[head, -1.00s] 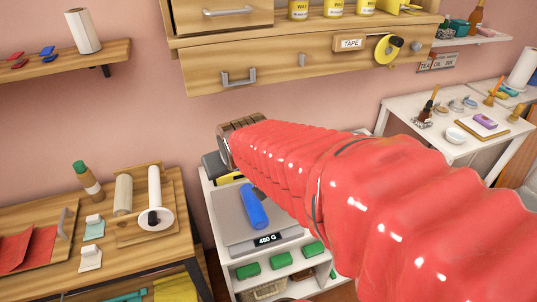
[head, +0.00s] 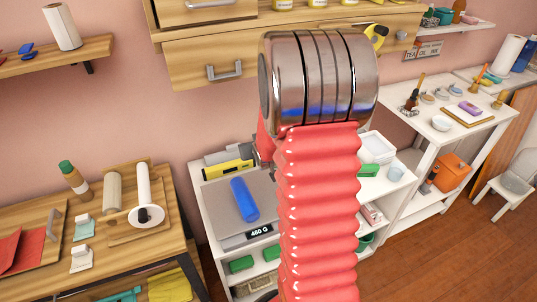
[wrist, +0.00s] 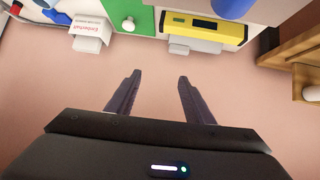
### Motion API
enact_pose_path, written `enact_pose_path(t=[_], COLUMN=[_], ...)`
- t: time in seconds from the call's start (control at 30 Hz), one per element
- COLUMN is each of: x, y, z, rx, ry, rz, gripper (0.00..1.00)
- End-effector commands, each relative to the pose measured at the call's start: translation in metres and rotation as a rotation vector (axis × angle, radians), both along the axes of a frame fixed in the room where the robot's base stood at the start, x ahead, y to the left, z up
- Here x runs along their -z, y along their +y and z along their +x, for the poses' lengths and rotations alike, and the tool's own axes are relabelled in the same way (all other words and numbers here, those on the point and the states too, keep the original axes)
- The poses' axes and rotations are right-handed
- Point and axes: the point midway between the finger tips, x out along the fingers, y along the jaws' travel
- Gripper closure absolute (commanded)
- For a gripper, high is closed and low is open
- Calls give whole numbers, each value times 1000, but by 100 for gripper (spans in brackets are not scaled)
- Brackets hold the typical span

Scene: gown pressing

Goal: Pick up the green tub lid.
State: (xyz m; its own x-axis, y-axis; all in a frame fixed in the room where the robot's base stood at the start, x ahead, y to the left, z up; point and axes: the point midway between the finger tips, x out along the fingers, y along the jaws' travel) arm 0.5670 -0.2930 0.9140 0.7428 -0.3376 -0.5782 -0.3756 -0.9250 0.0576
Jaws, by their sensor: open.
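A flat green piece with a white knob (wrist: 133,14), which looks like the green tub lid, shows at the top of the wrist view. It is cut by the frame's edge, beside a yellow device (wrist: 205,27). My gripper (wrist: 159,76) is open and empty, its two dark fingers apart with only pink wall seen between them. The green piece is beyond the fingertips and apart from them. In the head view my red-sleeved arm hides most of the gripper, and I cannot make out the knobbed piece there.
A white cart holds a scale (head: 217,206) with a blue cylinder (head: 244,199). The yellow device also shows there (head: 228,170). A green item (head: 369,170) sits by a white tub (head: 379,147). A wooden drawer unit (head: 290,55) hangs above. A wooden bench (head: 100,262) stands left.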

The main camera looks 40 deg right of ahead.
Motion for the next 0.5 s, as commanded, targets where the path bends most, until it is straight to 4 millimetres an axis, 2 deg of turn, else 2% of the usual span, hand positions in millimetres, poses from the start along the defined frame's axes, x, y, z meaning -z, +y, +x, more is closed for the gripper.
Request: enact_pose_path(t=[0.03, 0.3, 0.5], x=[13, 67, 102], y=[-11, -60, -86], z=[0, -3, -12], rx=[12, 55, 83], ry=[-8, -90, -147], rz=[0, -10, -15], gripper=[52, 52, 52])
